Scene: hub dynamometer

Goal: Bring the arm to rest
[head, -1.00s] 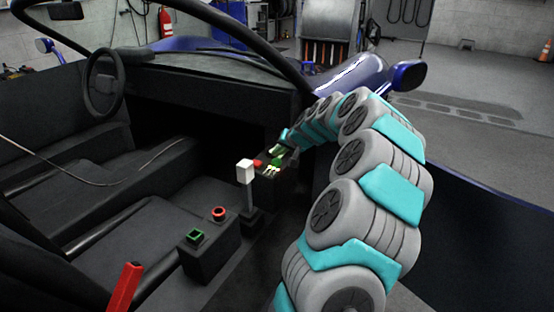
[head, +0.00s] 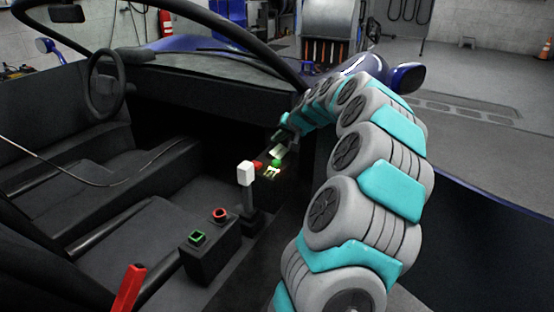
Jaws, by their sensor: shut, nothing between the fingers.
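My arm reaches from the bottom right over the side of the open blue car into its front footwell. My gripper (head: 279,152) is at the far end, small and partly dark in the shade. Whether the gripper touches the box cannot be told.
A lever with a white knob (head: 246,173) stands left of the box. A red handle (head: 127,290) is at bottom left. The steering wheel (head: 102,85) and windscreen frame (head: 255,45) lie beyond.

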